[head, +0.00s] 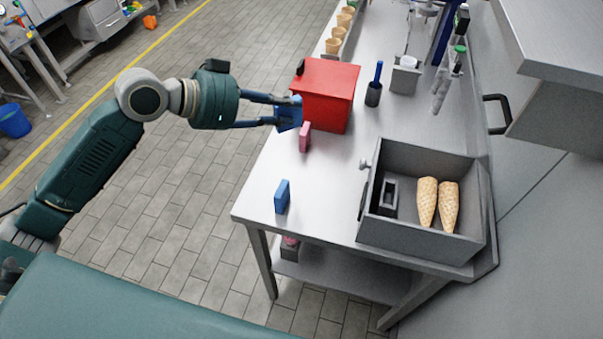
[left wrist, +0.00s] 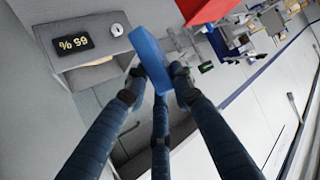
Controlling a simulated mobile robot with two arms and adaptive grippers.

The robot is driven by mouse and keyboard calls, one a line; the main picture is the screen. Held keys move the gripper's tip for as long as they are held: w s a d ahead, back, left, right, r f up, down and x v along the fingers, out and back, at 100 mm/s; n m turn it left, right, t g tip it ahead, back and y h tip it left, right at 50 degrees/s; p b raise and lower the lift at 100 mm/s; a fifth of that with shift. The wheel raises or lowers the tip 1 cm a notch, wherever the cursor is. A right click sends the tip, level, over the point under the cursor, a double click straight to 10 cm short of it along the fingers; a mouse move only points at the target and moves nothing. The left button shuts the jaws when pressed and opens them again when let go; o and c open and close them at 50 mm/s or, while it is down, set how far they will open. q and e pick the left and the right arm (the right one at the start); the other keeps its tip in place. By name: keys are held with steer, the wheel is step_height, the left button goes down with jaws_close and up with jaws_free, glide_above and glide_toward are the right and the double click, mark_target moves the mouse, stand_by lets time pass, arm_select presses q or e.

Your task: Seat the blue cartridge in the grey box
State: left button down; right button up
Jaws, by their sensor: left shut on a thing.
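My left gripper (head: 287,112) is shut on a blue slab-shaped cartridge (head: 291,118), held in the air left of the red box. The held cartridge also shows between the fingers in the left wrist view (left wrist: 150,62). A second blue block (head: 282,196) stands upright on the table near its left edge. The grey box (head: 428,244) stands open at the table's near right. Inside it, a grey holder with a dark slot (head: 388,195) sits at left, beside two waffle cones (head: 427,202). My right gripper is not in view.
A pink block (head: 305,137) stands in front of the red box (head: 328,80). A dark cup with a blue-handled tool (head: 374,92) stands behind. The tabletop (head: 325,185) between the blue block and grey box is clear. A wall unit (head: 560,110) overhangs at right.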

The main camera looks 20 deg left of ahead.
arm_select(q)
step_height(320, 180, down, 20)
steer(key=shift+w+r+p, duration=0.1)
steer(key=shift+p, duration=1.1)
steer(key=shift+f, duration=0.2)
steer(key=c, duration=1.8)
jaws_free()
steer(key=shift+o, duration=0.2)
